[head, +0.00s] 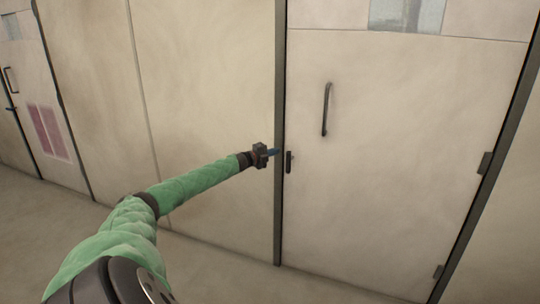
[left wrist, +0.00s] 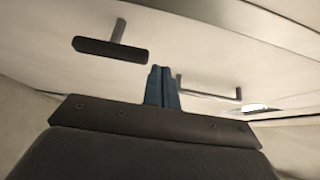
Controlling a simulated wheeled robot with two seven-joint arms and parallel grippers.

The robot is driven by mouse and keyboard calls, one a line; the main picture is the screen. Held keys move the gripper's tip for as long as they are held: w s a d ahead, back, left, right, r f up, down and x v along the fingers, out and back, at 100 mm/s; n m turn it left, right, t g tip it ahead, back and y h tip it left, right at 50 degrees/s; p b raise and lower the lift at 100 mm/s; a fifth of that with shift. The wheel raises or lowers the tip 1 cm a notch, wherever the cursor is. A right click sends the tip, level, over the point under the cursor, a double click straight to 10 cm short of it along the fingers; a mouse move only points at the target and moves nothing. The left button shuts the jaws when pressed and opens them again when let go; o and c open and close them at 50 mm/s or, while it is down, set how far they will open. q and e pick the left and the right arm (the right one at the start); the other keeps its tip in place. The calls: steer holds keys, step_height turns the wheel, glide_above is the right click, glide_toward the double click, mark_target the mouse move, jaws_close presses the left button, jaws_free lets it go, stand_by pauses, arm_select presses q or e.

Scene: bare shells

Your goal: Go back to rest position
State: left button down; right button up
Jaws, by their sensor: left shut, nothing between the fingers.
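My left arm reaches out from the lower left in the head view, in a green sleeve. Its gripper (head: 274,152) is just left of a small dark door handle (head: 289,161), over the door's left frame. In the left wrist view the gripper's blue fingers (left wrist: 162,88) are together with nothing between them. The dark handle (left wrist: 112,48) shows there to the left of the fingers, apart from them. My right gripper is in neither view.
A pale door (head: 400,150) with a long dark pull bar (head: 326,108) stands ahead, closed in its dark frame. Plain wall panels (head: 205,80) lie to its left. Another door (head: 40,110) with red panels is at the far left. The floor (head: 220,270) in front is clear.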

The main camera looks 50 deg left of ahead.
arm_select(q)
steer(key=shift+s+a, duration=0.2)
steer(key=shift+s, duration=0.75)
steer(key=shift+r, duration=0.1)
